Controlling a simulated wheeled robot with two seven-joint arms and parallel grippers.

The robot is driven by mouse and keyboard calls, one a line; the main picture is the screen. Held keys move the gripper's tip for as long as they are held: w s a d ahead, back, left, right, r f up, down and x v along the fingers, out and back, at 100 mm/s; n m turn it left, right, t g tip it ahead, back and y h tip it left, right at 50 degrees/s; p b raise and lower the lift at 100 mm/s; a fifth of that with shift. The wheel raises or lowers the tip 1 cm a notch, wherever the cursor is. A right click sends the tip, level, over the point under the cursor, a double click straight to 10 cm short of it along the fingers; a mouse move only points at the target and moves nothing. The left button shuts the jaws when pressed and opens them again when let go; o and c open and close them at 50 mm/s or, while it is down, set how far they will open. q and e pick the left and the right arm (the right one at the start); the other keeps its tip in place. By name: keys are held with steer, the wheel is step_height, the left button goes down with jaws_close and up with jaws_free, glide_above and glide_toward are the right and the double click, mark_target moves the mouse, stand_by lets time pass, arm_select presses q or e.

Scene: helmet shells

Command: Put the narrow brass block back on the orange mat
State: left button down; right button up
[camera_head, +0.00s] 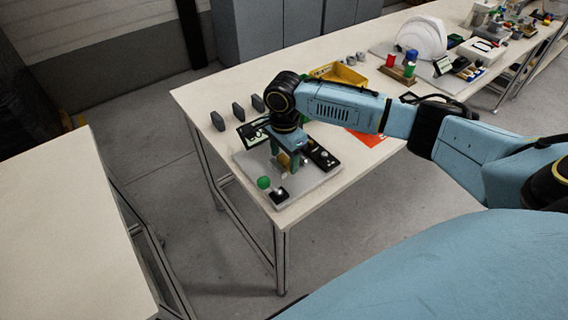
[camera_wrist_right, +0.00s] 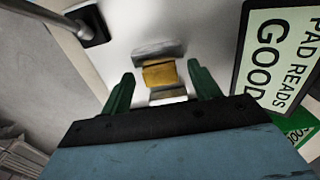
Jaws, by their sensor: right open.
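The narrow brass block (camera_wrist_right: 160,74) shows in the right wrist view, between two grey pieces on a pale plate. It also shows in the head view (camera_head: 284,161), partly hidden by my right gripper. My right gripper (camera_head: 287,157) is open over the plate, its green fingers on either side of the block with gaps in the wrist view. The orange mat (camera_head: 367,138) lies on the table to the right of the plate, partly hidden by my right arm. My left gripper is not in view.
A sign reading "PAD READS GOOD" (camera_wrist_right: 280,55) stands close beside the gripper. Several dark upright pieces (camera_head: 238,111) and a yellow bin (camera_head: 340,74) are behind.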

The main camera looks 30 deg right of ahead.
steer(key=shift+r, duration=0.1)
steer(key=c, duration=1.3)
